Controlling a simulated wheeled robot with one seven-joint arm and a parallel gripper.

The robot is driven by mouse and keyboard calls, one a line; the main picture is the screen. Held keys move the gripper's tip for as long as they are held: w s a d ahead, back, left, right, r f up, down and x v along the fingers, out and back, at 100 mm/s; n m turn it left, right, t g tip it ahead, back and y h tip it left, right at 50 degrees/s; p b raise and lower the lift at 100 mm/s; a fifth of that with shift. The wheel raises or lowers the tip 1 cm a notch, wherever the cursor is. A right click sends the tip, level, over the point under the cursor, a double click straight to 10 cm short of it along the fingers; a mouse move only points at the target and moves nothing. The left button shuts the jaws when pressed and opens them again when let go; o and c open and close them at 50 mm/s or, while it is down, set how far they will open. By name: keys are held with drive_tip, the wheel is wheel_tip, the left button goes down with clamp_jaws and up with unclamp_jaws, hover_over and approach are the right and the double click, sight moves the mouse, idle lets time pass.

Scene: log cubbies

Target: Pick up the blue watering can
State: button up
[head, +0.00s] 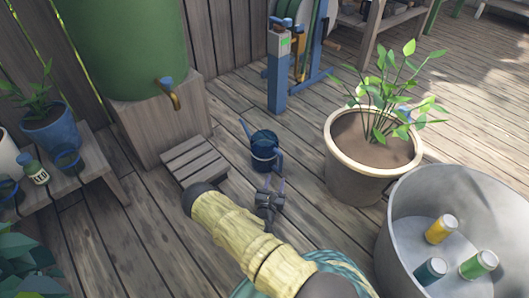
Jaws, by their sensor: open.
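The blue watering can (264,146) stands upright on the wooden deck near the middle of the head view, its spout pointing up and to the left. My gripper (269,184) is open just in front of the can, with its fingers pointing toward it. The fingertips overlap the can's lower edge in the picture, and I cannot tell whether they touch it. My yellow arm hides part of the deck below.
A small slatted wooden step (194,161) lies left of the can, by a green barrel (125,45) with a tap. A potted plant (350,184) and a metal tub (400,215) stand on the right. A blue stand (278,75) is behind. A coiled hose (345,268) lies in front.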

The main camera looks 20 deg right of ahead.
sight(280, 171)
drive_tip(key=x, duration=0.3)
drive_tip(key=b+x, duration=0.1)
drive_tip(key=shift+d+f, duration=0.25)
drive_tip(key=shift+d, duration=0.05)
drive_tip(key=shift+w+d+r, duration=0.1)
drive_tip(key=shift+w+d, duration=0.1)
drive_tip(key=shift+w, duration=0.2)
